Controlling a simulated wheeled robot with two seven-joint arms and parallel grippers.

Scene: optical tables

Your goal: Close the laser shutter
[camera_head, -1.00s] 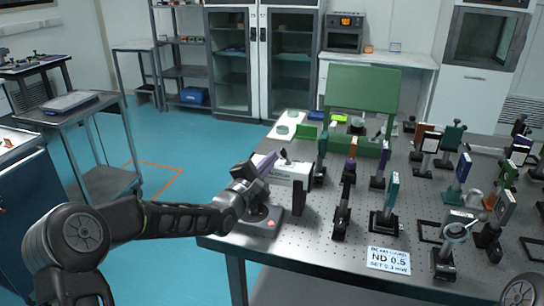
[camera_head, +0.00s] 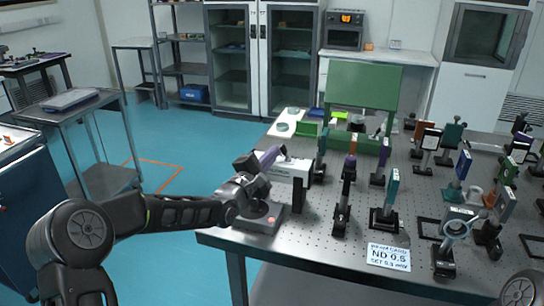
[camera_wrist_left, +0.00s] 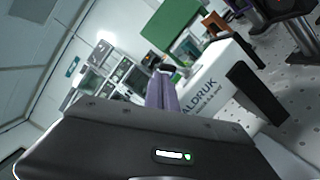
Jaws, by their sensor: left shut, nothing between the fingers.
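The laser is a white box (camera_head: 288,169) with dark lettering near the table's left edge; its side also shows in the left wrist view (camera_wrist_left: 218,78). A black upright plate (camera_head: 299,196) stands by its front end and shows in the left wrist view (camera_wrist_left: 256,92). It may be the shutter, but I cannot tell its state. My left gripper (camera_head: 280,151) reaches over the laser's left end, its purple-grey fingers together and empty. In the left wrist view the fingers (camera_wrist_left: 162,78) are beside the laser; I cannot tell whether they touch it. My right gripper is out of view.
A grey box with a red button (camera_head: 264,222) sits at the table's near left corner, under my left wrist. Several optic mounts (camera_head: 388,200) stand right of the laser. A card marked ND 0.5 (camera_head: 388,256) lies at the front. A green panel (camera_head: 362,86) stands behind.

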